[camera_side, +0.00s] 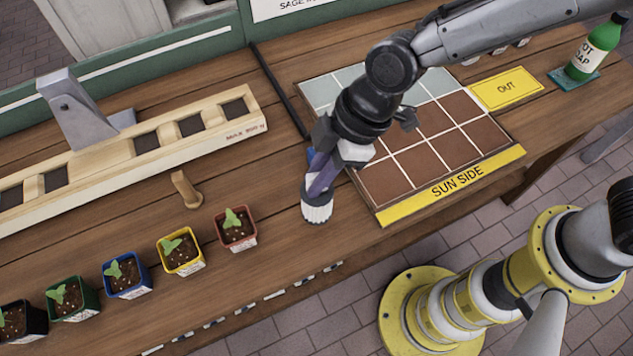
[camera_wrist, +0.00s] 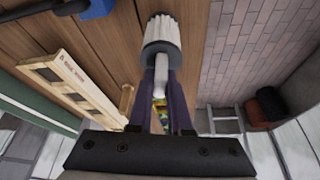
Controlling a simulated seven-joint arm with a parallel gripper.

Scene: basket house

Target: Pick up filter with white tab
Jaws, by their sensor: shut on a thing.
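The filter (camera_side: 317,211) is a white ribbed cylinder with a dark grey end, in front of the sun-side board's left corner. In the wrist view the filter (camera_wrist: 161,36) is at the top middle, and its white tab (camera_wrist: 162,72) sits between my fingertips. My gripper (camera_side: 318,188) points down with its purple fingers shut on the tab. My gripper also shows in the wrist view (camera_wrist: 161,78). I cannot tell whether the filter touches the table or hangs just above it.
Several seedling pots stand along the front left, the nearest a terracotta one (camera_side: 236,229). A wooden peg (camera_side: 187,190) and slotted wooden rack (camera_side: 150,145) lie left. The tiled board (camera_side: 452,186) is right, with a yellow OUT card (camera_side: 506,88) and green bottle (camera_side: 594,50). A blue thing (camera_side: 311,157) is partly hidden behind my gripper.

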